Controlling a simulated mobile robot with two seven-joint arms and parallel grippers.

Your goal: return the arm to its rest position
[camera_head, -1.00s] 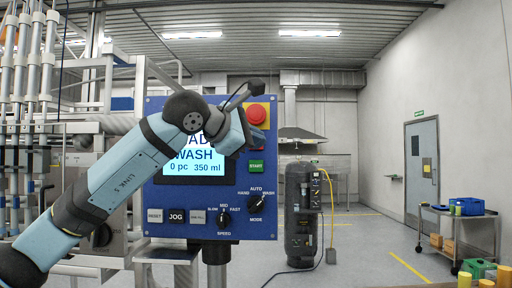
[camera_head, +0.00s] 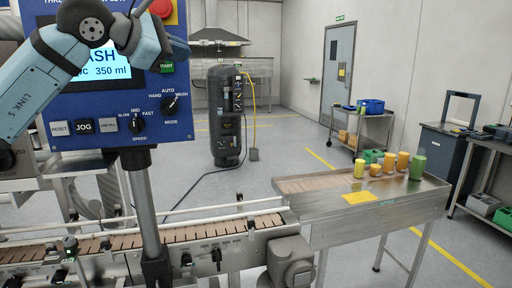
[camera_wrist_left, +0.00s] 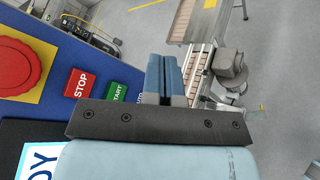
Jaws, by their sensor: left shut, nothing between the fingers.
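My left arm comes in from the left in the head view, and its gripper (camera_head: 180,46) is in front of the upper part of the blue control panel (camera_head: 100,105). In the left wrist view the blue fingers (camera_wrist_left: 164,78) are together with nothing between them. The red STOP button (camera_wrist_left: 82,83) and the green START button (camera_wrist_left: 116,92) show left of the fingers there, apart from them in the picture. My right gripper is not in view.
A conveyor (camera_head: 190,232) runs below the panel, and its post (camera_head: 146,205) stands in front of it. A steel table (camera_head: 335,212) with yellow and green containers stands right. A black tank (camera_head: 224,115) and a cart (camera_head: 362,130) are behind. Open floor lies between.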

